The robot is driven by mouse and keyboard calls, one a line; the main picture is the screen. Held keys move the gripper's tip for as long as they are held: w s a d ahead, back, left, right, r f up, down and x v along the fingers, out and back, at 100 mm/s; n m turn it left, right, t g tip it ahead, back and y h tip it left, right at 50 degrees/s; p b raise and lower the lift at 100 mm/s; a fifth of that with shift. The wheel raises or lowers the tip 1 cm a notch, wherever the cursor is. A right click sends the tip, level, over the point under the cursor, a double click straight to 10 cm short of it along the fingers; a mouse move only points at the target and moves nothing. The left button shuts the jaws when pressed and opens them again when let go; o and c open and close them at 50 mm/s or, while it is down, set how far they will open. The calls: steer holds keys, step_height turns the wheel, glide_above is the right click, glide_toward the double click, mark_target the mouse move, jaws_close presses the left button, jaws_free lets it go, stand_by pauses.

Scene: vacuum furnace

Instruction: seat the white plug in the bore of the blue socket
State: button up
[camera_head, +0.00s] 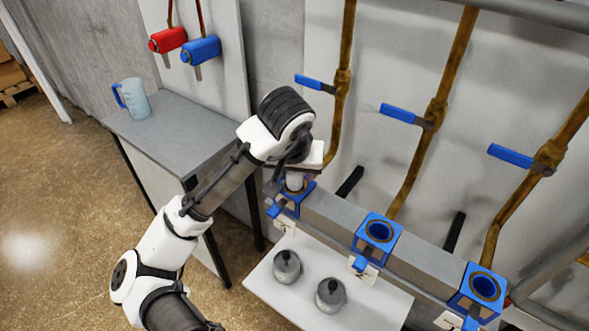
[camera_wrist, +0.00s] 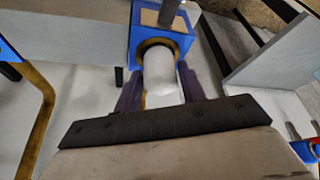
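The white plug (camera_head: 294,181) is a smooth cylinder below my gripper (camera_head: 300,168), at the leftmost blue socket (camera_head: 291,200) on the grey rail. In the wrist view the plug (camera_wrist: 161,75) lies between the two dark fingers of my gripper (camera_wrist: 160,90), which are shut on it. Its far end is at the ringed bore of the blue socket (camera_wrist: 119,38), lined up with the opening. The plug covers most of the bore, so I cannot tell how deep its end goes.
Two more blue sockets (camera_head: 378,232) (camera_head: 484,288) sit along the rail to the right, with open bores. Two grey knobbed pieces (camera_head: 287,267) (camera_head: 331,295) stand on a white shelf (camera_head: 262,280). A grey table (camera_head: 172,130) holds a jug (camera_head: 134,98). Blue-handled pipes (camera_head: 398,114) rise behind.

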steer(key=o, duration=0.3)
steer(key=shift+o, duration=0.2)
steer(key=shift+r, duration=0.1)
steer(key=v, duration=1.3)
steer(key=shift+s+r, duration=0.15)
steer(key=shift+r, duration=0.2)
steer(key=shift+a, duration=0.1)
